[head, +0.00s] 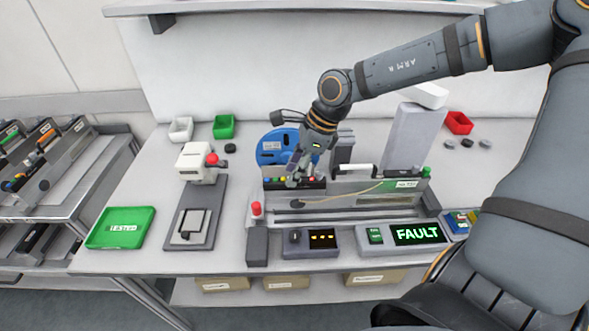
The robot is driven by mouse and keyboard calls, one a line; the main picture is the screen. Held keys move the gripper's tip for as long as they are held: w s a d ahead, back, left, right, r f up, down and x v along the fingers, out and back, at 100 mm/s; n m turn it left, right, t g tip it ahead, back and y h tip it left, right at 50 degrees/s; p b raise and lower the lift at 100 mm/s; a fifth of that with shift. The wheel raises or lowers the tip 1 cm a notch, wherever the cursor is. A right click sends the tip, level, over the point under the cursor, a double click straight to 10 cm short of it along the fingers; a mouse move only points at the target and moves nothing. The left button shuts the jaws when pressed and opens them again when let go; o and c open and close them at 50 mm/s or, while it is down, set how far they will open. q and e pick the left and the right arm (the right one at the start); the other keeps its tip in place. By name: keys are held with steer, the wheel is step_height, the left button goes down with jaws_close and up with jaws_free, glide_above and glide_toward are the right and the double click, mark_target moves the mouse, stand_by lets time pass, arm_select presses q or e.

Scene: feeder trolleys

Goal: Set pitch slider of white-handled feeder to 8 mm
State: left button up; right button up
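The white-handled feeder (350,188) lies in the test stand (340,216) in the middle of the bench. Its white handle (352,167) is on top. My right gripper (294,182) points down at the feeder's left end, by a dark strip with small coloured buttons (275,180). I cannot tell whether it touches, or whether its fingers are open or shut. The pitch slider and its scale are too small or hidden to make out. My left gripper is not in view.
A blue reel (270,150) stands behind the feeder. In front are a small orange display (322,238) and a green FAULT display (417,234). A green TESTED tray (106,239) and a press (195,162) are left. Feeder trolleys (75,180) stand far left.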

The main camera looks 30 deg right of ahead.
steer(key=shift+r, duration=0.2)
step_height(320, 180, up, 10)
steer(key=shift+f, duration=0.2)
stand_by(0.5)
